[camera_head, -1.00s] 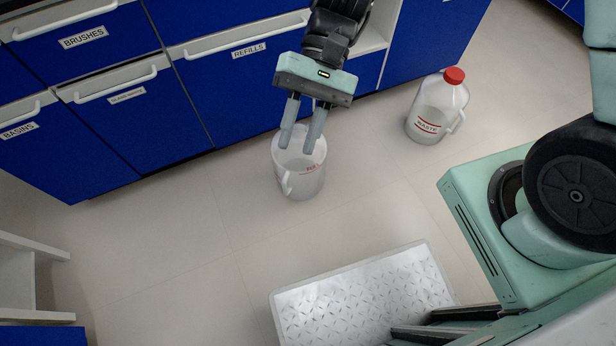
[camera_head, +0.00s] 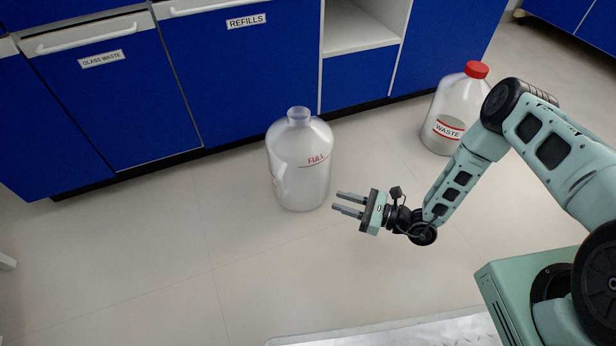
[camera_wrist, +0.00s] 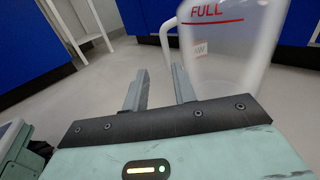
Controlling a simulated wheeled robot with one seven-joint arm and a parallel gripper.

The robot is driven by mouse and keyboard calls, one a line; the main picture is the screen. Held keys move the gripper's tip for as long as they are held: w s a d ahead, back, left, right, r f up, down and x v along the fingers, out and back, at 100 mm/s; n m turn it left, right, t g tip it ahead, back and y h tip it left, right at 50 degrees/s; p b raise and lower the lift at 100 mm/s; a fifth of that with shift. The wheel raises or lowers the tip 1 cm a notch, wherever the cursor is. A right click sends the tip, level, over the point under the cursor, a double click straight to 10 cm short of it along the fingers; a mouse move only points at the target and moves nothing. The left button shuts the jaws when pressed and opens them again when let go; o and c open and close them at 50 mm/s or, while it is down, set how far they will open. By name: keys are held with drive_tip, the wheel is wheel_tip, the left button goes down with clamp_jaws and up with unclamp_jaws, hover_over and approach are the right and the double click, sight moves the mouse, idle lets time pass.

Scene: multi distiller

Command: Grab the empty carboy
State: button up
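The empty carboy (camera_head: 303,160) is a translucent white jug with an open neck and a red FULL line. It stands upright on the floor in front of the blue cabinets, and its handle is on its left side. It also shows in the wrist view (camera_wrist: 232,45), at the upper right, beyond the fingers, with its handle at its left edge. My gripper (camera_head: 337,201) is low, just right of the carboy's lower part, with its fingers pointing left. In the wrist view its two fingers (camera_wrist: 158,77) are apart with nothing between them.
A second jug (camera_head: 446,118) with a red cap and a WASTE label stands to the right, behind my arm, partly filled. Blue cabinets (camera_head: 237,80) line the back. A metal-topped platform (camera_head: 400,335) lies at the bottom. The floor left of the carboy is clear.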

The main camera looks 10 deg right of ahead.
sight(297, 162)
drive_tip(key=b+x, duration=1)
drive_tip(key=x, duration=0.6)
drive_tip(key=shift+w+a+f+m+t, duration=0.2)
drive_tip(key=shift+w+f+m+t, duration=0.15)
drive_tip(key=shift+w, duration=0.2)
clamp_jaws()
idle(0.6)
